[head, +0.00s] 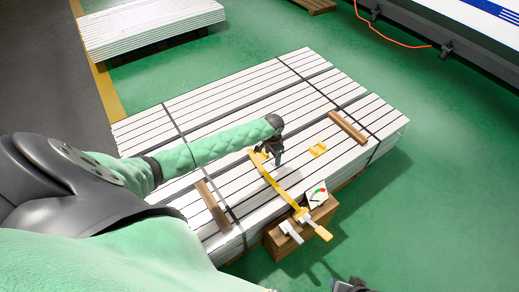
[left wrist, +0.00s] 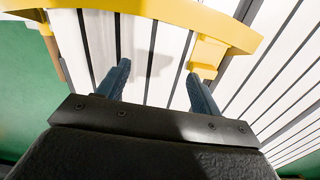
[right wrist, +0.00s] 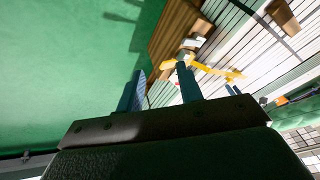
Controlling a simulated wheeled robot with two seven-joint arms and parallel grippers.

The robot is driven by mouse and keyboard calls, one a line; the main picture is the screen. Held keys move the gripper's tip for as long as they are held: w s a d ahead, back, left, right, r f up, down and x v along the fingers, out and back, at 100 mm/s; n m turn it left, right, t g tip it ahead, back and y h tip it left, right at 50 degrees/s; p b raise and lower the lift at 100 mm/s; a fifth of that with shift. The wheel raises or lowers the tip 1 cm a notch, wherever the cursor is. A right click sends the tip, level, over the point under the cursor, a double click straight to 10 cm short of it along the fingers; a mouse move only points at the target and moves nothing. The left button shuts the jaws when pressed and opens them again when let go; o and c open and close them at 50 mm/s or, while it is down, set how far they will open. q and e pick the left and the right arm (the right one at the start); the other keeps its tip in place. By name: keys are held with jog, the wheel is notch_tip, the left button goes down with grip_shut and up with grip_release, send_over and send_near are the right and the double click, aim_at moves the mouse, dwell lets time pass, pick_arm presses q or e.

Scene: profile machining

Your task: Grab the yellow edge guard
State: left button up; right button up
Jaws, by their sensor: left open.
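A small yellow piece (head: 318,149), which looks like the edge guard, lies on the stack of white profiles (head: 190,100), right of my left gripper (head: 272,160). A long yellow bar tool (head: 285,195) lies across the stack's near part, its far end beside my left gripper. In the left wrist view, my left gripper (left wrist: 155,85) is open and empty, with a yellow bar (left wrist: 150,10) and its jaw-like block (left wrist: 207,55) just beyond the fingertips. My right gripper (right wrist: 160,75) is open and empty, away from the stack; only part of it shows at the head view's bottom edge.
Two brown wooden blocks (head: 347,127) (head: 213,206) lie on the stack. Dark straps cross the stack. Green floor (head: 420,220) is clear at right.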

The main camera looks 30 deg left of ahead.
pick_arm(q)
jog(key=r, duration=0.1)
send_over(264, 152)
jog(key=shift+d+r+n, duration=0.15)
jog(key=shift+d+n, duration=0.15)
jog(key=shift+d, duration=0.05)
jog(key=shift+w+a, duration=0.1)
jog(key=shift+a, duration=0.05)
jog(key=shift+f, duration=0.9)
notch_tip(264, 152, down, 6)
jog(key=shift+a+r+p, duration=0.15)
jog(key=shift+p, duration=0.15)
jog(key=shift+c, duration=0.6)
jog(key=c, duration=0.9)
pick_arm(e)
jog(key=shift+s+d, duration=0.25)
jog(key=shift+s, duration=0.25)
